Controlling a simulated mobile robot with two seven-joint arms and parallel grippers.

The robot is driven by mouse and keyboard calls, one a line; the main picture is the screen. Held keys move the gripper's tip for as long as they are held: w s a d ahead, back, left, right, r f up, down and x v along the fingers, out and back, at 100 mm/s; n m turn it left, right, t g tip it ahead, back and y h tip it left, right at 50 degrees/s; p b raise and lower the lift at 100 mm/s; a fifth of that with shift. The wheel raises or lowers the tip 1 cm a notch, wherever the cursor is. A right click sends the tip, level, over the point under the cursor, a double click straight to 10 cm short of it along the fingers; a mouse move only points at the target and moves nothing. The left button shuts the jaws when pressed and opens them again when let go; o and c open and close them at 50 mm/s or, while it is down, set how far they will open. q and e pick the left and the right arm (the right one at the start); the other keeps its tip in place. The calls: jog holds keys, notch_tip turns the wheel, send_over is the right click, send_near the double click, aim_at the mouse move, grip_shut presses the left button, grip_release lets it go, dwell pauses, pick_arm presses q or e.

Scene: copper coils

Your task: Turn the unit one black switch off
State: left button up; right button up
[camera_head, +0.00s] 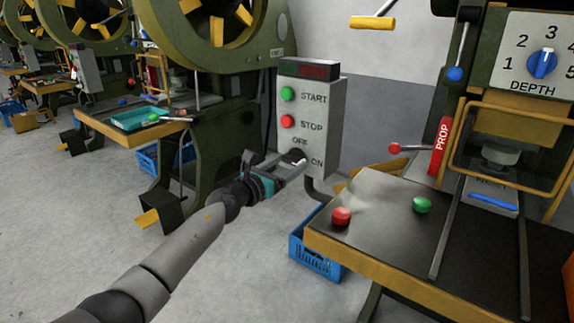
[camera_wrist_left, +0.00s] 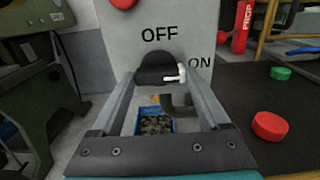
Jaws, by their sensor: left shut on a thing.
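The grey control box (camera_head: 322,110) has a green START button (camera_head: 287,94), a red STOP button (camera_head: 287,121) and the black switch (camera_head: 296,155) at its lower part. The switch also shows in the left wrist view (camera_wrist_left: 155,69), with the OFF label above it and ON to its right. Its white pointer (camera_wrist_left: 175,77) points right, towards the ON side. My left gripper (camera_head: 294,163) reaches the box from the lower left. Its two fingers lie on either side of the switch and are shut on it. My right gripper is not in view.
A press table (camera_head: 400,268) with a red button (camera_head: 341,216) and a green button (camera_head: 422,204) stands right of the box. A blue crate (camera_head: 315,262) is on the floor below. Other presses stand at the left. The floor at lower left is clear.

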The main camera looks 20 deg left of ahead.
pick_arm(q)
jog(key=c, duration=0.3)
jog(key=shift+n, duration=0.3)
jog(key=n+p, duration=0.2)
jog(key=n, duration=0.1)
jog(key=shift+n, duration=0.3)
jog(key=n+p, duration=0.1)
jog(key=n, duration=0.3)
jog(key=shift+r+n+p, duration=0.1)
jog(key=shift+n+p, duration=0.2)
jog(key=shift+p, duration=0.1)
jog(key=n+p, duration=0.2)
jog(key=n, duration=0.2)
jog(key=n+p, duration=0.1)
jog(key=n, duration=0.2)
jog(key=shift+a+n+p, duration=0.1)
jog(key=shift+n+p, duration=0.25)
jog(key=shift+n, duration=0.85)
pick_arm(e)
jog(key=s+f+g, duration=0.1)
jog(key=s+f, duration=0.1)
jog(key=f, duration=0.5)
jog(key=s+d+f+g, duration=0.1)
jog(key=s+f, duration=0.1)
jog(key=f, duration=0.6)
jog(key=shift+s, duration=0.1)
